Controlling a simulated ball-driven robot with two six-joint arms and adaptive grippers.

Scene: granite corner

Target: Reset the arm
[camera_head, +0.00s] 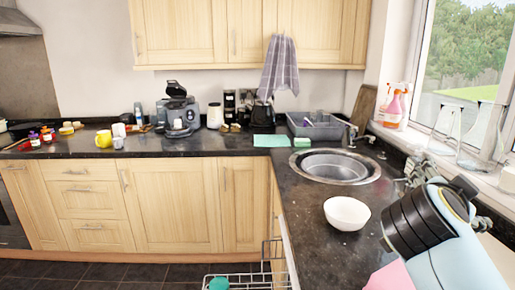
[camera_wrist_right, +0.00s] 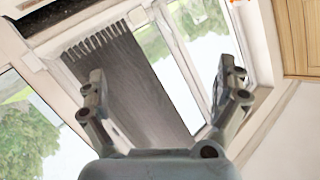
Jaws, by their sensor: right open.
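My right arm comes in from the lower right of the head view, over the right-hand counter. Its gripper (camera_head: 420,172) shows there small and partly hidden behind the black and light-blue arm link. In the right wrist view my right gripper (camera_wrist_right: 165,88) has its two fingers wide apart with nothing between them. It faces up towards the window, and a dark grey slatted panel shows behind the fingers. My left gripper and left arm are not in view.
A white bowl (camera_head: 347,213) stands on the dark counter (camera_head: 310,230) left of my right arm. The sink (camera_head: 335,166) lies behind it. An open wire rack (camera_head: 245,280) juts out low in front.

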